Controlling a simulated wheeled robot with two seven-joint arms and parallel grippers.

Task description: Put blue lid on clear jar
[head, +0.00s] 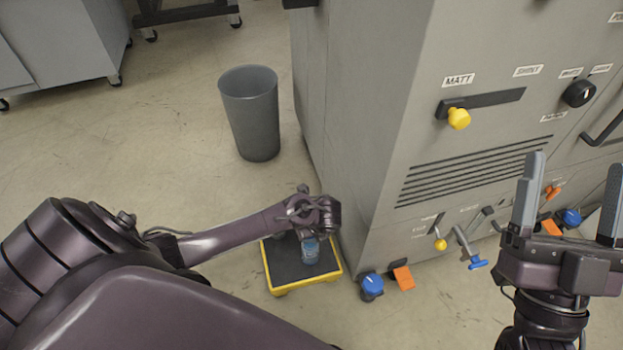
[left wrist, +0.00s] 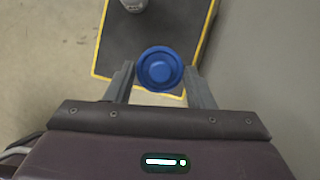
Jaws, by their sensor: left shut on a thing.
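The round blue lid (left wrist: 160,68) sits between the two fingers of my left gripper (left wrist: 160,80), which is shut on it. In the head view my left gripper (head: 311,234) is above a black mat with a yellow edge (head: 283,268). A small bluish, see-through shape (head: 310,252) shows just below it there; lid and jar are hard to tell apart. In the left wrist view the clear jar (left wrist: 134,4) is cut off by the top edge, on the mat, apart from the lid in the picture. My right gripper (head: 570,190) is open and empty at the right.
A large grey machine (head: 365,130) with yellow, blue and orange controls stands right of the mat. A grey bin (head: 252,115) stands behind the mat. The floor left of the bin is clear.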

